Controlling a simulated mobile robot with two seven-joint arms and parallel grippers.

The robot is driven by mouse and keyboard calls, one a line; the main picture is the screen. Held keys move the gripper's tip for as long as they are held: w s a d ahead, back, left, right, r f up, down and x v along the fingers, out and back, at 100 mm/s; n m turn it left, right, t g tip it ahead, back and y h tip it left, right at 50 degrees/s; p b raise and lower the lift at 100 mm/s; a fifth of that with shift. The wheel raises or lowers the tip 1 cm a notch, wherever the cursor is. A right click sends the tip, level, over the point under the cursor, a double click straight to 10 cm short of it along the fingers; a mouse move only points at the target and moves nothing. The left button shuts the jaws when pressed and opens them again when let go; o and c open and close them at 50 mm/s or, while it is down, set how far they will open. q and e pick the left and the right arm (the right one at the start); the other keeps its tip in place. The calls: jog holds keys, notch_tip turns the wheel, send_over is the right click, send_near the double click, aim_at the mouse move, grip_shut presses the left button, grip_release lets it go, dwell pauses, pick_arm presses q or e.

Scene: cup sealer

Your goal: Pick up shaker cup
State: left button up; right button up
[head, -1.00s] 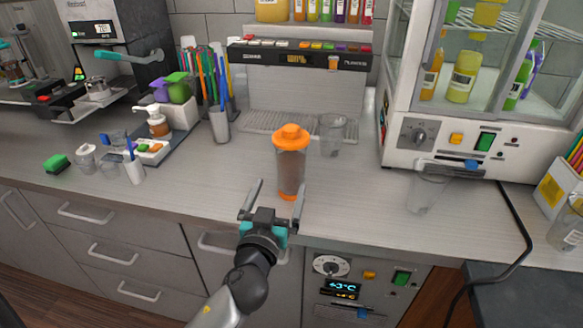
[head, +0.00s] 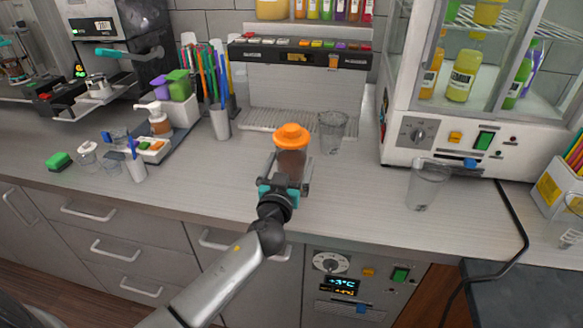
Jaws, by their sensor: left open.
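The shaker cup (head: 291,162), with an orange lid and a brownish see-through body, stands upright on the counter in the middle of the head view. My left gripper (head: 290,168) is at the cup, with its open fingers on either side of the body, below the lid. The gripper hides the cup's lower part, and I cannot tell whether a finger touches it. My right gripper is not in view.
A clear cup (head: 332,132) stands just behind the shaker, to its right. Another clear cup (head: 426,185) is near the front edge on the right, by the glass-doored cabinet (head: 445,135). A straw holder (head: 220,124) stands to the left. The counter (head: 360,190) is clear between them.

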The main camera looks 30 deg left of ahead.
pick_arm(q)
jog(key=shift+w, duration=0.1)
grip_shut()
jog(key=shift+r, duration=0.1)
dwell(0.8)
